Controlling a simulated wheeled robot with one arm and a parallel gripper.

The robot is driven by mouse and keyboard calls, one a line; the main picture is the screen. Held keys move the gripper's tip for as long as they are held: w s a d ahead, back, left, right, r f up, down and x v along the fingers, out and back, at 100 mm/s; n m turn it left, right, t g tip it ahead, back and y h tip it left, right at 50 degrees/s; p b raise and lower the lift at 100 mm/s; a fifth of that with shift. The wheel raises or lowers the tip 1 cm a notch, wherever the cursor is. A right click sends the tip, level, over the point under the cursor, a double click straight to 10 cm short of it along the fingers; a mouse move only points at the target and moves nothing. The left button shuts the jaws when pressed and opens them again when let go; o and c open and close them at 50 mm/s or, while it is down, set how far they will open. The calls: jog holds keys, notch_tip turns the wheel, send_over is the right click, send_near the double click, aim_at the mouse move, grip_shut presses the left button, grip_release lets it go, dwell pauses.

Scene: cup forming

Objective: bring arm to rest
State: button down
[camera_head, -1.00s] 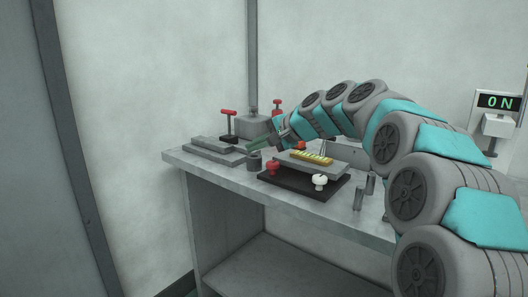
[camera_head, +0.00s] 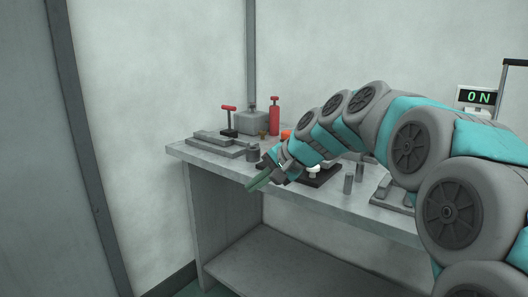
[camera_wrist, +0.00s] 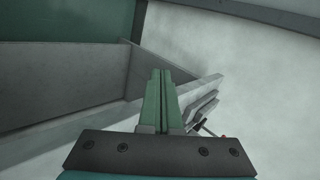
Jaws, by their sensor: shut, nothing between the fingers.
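My gripper (camera_head: 258,182) is shut and empty, with its green fingers pressed together. In the head view it hangs in front of the workbench (camera_head: 215,160), by its front edge, pointing down and to the left. In the wrist view the shut green fingers (camera_wrist: 161,75) point over the bench's edge (camera_wrist: 200,95) toward the space below and the floor. My arm reaches in from the right and hides much of the middle of the bench top.
On the bench stand a red-handled lever device (camera_head: 229,120), a grey block (camera_head: 252,122), a red bottle-like object (camera_head: 274,115), a dark cylinder (camera_head: 252,153) and two small grey cylinders (camera_head: 348,183). A lower shelf (camera_head: 270,255) is bare.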

jog(key=s+d+f+n+g+h, duration=0.1)
jog(key=s+d+f, duration=0.4)
jog(key=s, duration=0.8)
jog(key=s+d+f+n+g+h, duration=0.2)
jog(key=s+d+f, duration=0.4)
jog(key=s, duration=0.7)
jog(key=s+d+f+n+g+h, duration=0.2)
jog(key=s+d+f+g+h, duration=0.2)
jog(key=s+f, duration=0.5)
jog(key=s+d, duration=0.2)
jog(key=s, duration=0.3)
jog(key=shift+f+h, duration=0.3)
